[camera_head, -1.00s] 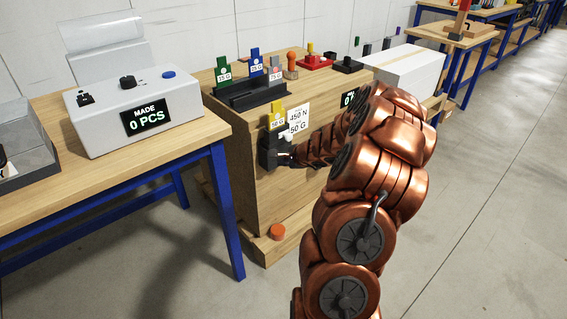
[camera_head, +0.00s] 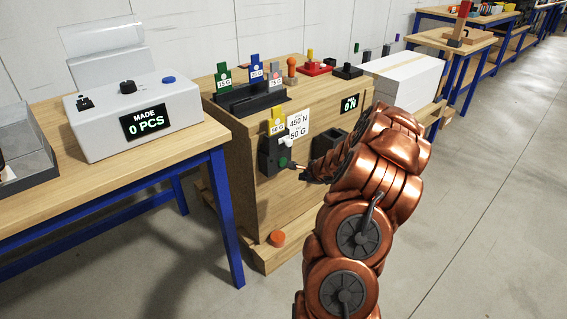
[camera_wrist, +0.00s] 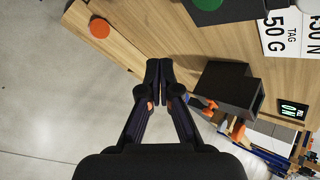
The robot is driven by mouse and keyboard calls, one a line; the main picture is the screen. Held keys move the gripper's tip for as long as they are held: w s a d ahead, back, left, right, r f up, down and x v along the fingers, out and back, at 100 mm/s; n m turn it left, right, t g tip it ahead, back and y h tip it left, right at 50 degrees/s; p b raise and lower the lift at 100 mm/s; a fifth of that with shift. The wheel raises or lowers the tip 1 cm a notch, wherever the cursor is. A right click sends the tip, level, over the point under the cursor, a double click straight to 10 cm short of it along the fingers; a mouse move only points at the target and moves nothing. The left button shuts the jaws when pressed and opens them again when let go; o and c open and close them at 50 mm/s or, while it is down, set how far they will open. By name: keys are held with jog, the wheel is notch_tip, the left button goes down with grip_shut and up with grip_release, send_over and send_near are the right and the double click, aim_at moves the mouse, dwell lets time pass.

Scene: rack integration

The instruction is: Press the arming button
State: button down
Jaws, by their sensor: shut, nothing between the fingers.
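A green round button (camera_head: 283,161) sits low on a black box (camera_head: 268,158) fixed to the front of the wooden cabinet. The button also shows at the top edge of the wrist view (camera_wrist: 207,3). An orange round disc (camera_head: 277,238) sits on the low ledge at the cabinet's foot and also shows in the wrist view (camera_wrist: 99,28). No label tells which one is the arming button. My gripper (camera_wrist: 159,72) is shut and empty, its fingertips together. In the head view it is just right of the green button, apart from it.
A yellow 50 G tag (camera_head: 277,126) stands in the black box, beside a white 450 N / 50 G card (camera_head: 298,124). An open black holder (camera_head: 328,142) projects from the cabinet front, beneath a green-lit 0 N display (camera_head: 350,103). A workbench (camera_head: 190,150) stands at left.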

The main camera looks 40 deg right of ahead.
aim_at(283, 162)
jog(key=w+p, duration=0.4)
jog(key=w, duration=0.3)
jog(key=shift+w, duration=0.25)
jog(key=shift+w, duration=0.15)
dwell(1.2)
jog(key=shift+w+d+p, duration=0.1)
jog(key=shift+w+p, duration=0.15)
jog(key=shift+p, duration=0.05)
jog(key=shift+w, duration=0.4)
dwell(0.8)
jog(key=shift+s, duration=0.1)
jog(key=shift+s+f, duration=0.1)
jog(key=shift+s, duration=0.2)
jog(key=shift+s+b, duration=0.4)
jog(key=shift+b, duration=0.1)
